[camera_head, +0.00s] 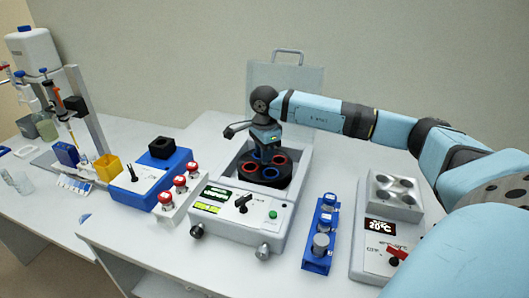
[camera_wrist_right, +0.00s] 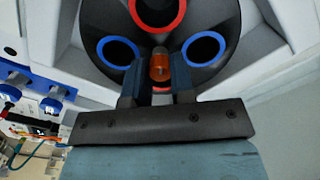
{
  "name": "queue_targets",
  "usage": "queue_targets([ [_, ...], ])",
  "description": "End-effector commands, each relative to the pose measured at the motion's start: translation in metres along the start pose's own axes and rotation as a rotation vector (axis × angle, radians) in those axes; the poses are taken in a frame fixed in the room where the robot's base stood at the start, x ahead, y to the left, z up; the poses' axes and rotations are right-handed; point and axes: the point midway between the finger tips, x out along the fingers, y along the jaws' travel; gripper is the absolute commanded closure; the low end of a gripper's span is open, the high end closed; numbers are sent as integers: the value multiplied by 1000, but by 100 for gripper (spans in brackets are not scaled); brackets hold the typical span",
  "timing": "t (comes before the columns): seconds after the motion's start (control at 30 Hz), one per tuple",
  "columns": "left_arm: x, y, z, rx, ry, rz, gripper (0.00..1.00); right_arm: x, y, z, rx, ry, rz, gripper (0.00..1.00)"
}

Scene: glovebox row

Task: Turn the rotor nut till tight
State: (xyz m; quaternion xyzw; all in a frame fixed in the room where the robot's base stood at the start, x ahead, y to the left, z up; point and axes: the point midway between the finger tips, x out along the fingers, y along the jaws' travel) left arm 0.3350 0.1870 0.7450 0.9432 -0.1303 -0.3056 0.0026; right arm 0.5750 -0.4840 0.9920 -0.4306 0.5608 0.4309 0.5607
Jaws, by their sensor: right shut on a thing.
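The rotor nut (camera_wrist_right: 160,66) is a small orange-copper knob at the centre of the black rotor (camera_wrist_right: 103,18). The rotor also shows in the head view (camera_head: 271,174), with red and blue ringed holes, inside the open bowl of the white centrifuge (camera_head: 215,217). My right gripper (camera_wrist_right: 157,78) is shut on the nut, one finger on each side of it. In the head view my right gripper (camera_head: 266,146) points down over the rotor's middle and hides the nut. My left gripper is in neither view.
A blue rack with tubes (camera_head: 320,236) and a heater block (camera_head: 385,228) stand to the right of the centrifuge. Red-capped tubes (camera_head: 179,184) and a blue device (camera_head: 147,181) stand to the left. The grey raised lid (camera_head: 285,75) is behind.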

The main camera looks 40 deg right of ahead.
Motion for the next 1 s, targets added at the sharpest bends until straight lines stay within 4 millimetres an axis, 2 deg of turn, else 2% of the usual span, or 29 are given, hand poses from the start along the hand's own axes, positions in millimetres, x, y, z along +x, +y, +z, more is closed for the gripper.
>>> queue_targets([
  [1.0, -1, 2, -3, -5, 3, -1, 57, -1, -1, -1, 483, 0, -2, 100],
])
